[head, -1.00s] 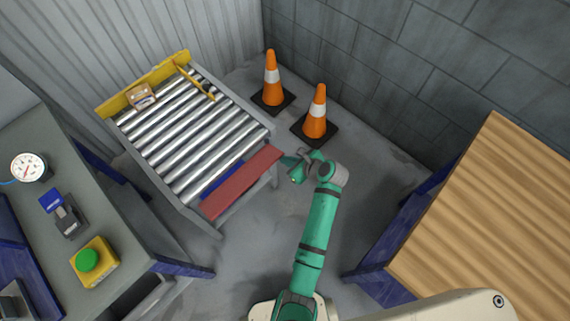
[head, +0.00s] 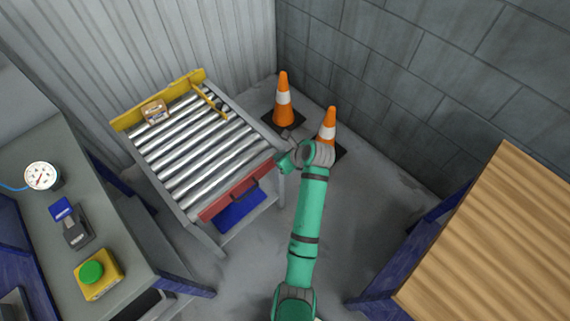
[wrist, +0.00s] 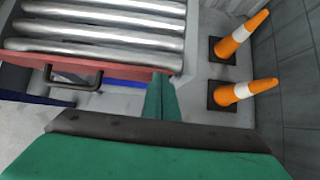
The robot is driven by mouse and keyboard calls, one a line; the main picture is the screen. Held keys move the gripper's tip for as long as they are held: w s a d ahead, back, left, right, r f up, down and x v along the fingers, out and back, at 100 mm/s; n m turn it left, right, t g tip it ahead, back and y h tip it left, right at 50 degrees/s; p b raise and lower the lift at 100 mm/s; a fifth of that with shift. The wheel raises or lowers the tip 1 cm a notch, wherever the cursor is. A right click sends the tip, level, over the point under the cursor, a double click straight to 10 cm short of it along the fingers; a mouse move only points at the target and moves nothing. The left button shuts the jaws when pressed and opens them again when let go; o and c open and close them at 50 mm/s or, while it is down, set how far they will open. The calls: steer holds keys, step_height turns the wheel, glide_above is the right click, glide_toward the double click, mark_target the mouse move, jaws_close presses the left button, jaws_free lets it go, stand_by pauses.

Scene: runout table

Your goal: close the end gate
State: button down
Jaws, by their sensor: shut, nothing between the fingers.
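The red end gate (head: 240,190) stands up across the near end of the roller table (head: 215,235). Its outer face with a dark handle (head: 245,190) shows to me, and it looks upright or nearly so. In the wrist view the gate (wrist: 30,70) runs along the end of the rollers, with its handle (wrist: 75,78) to the left of my fingers. My gripper (head: 284,158) is shut and empty at the right end of the gate, by the table's corner. In the wrist view its green fingers (wrist: 161,98) overlap the gate's right end; I cannot tell whether they touch it.
Two orange cones (head: 284,98) (head: 327,124) stand on the floor behind and right of my gripper. A small carton (head: 155,111) lies on the rollers by the yellow far stop (head: 130,115). A grey bench (head: 120,230) is at left, a wooden-topped table (head: 490,240) at right.

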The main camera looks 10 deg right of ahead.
steer(key=shift+w+a+r, duration=0.25)
steer(key=shift+w+a, duration=0.35)
steer(key=shift+w, duration=0.15)
steer(key=shift+w+a+r, duration=0.25)
steer(key=shift+w+a, duration=0.35)
steer(key=shift+w, duration=0.1)
steer(key=shift+d, duration=0.1)
steer(key=shift+s+d, duration=0.25)
steer(key=shift+d, duration=0.3)
step_height(320, 180, up, 9)
steer(key=s+d, duration=0.1)
